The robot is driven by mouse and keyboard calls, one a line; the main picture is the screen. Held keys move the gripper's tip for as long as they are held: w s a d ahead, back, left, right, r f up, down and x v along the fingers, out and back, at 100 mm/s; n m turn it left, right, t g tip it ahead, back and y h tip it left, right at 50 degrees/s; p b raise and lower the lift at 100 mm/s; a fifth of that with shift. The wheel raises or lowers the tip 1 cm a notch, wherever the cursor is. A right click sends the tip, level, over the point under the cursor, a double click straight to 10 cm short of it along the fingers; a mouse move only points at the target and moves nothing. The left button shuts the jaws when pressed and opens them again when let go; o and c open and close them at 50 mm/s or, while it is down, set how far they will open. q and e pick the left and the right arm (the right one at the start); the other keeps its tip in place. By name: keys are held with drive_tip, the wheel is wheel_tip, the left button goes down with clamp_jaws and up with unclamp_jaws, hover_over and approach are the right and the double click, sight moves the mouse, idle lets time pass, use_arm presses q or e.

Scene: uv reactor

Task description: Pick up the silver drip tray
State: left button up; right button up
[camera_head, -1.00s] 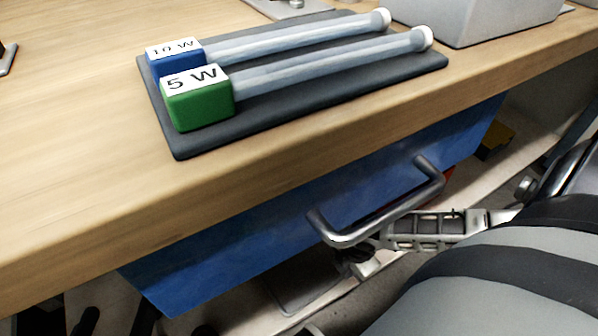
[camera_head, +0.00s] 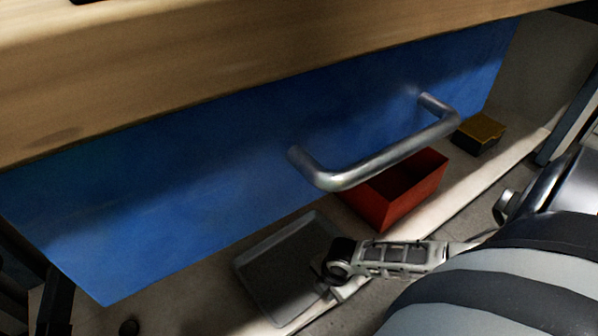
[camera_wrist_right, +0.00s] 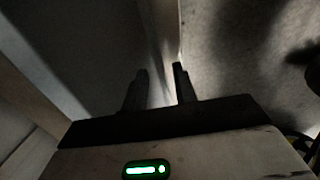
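A flat grey, shallow tray with a raised rim, which I take for the silver drip tray (camera_head: 287,266), lies on the low shelf below the blue drawer in the head view. My right gripper (camera_head: 330,272) comes in from the right, low down at the tray's right side. It overlaps the tray's edge in the picture; I cannot tell whether they touch. In the right wrist view, the gripper's two dark fingers (camera_wrist_right: 160,82) are apart, with a pale edge seen between them. That view is dark and the tray is hard to make out. My left gripper is not in view.
The blue drawer (camera_head: 180,180) with its metal handle (camera_head: 385,160) hangs above the shelf, under the wooden worktop (camera_head: 220,50). A red open box (camera_head: 405,195) stands right of the tray, with a small yellow-topped black box (camera_head: 480,133) farther right.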

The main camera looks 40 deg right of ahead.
drive_tip(key=shift+w+f, duration=0.15)
clamp_jaws()
